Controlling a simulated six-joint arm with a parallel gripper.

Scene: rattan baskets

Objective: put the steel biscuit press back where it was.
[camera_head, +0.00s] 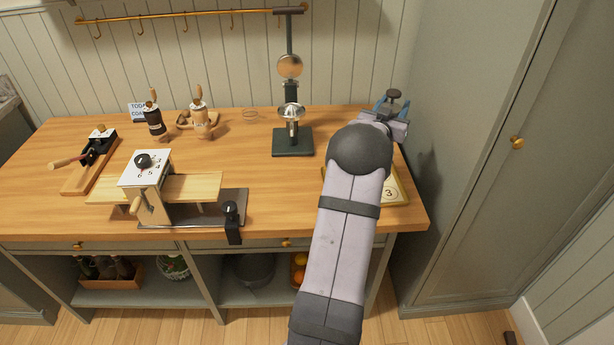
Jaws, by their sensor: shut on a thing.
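My gripper (391,109) is at the right rear of the wooden worktop, beyond my forearm. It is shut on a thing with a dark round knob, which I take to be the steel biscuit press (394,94). Only the knob and a short stem show above the blue-grey fingers. The rest of it is hidden by the gripper, so I cannot tell whether it touches the worktop. A yellow board (396,197) with a white disc marked 3 lies at the right front, partly hidden by my arm.
A tall dark press stand (293,142) stands left of my arm. Two mills (200,120), a slicer (146,172) with a dial and a wooden-based grater (92,155) occupy the left. A tall cabinet (480,150) closes the right side. Bare wood (250,170) lies in the middle.

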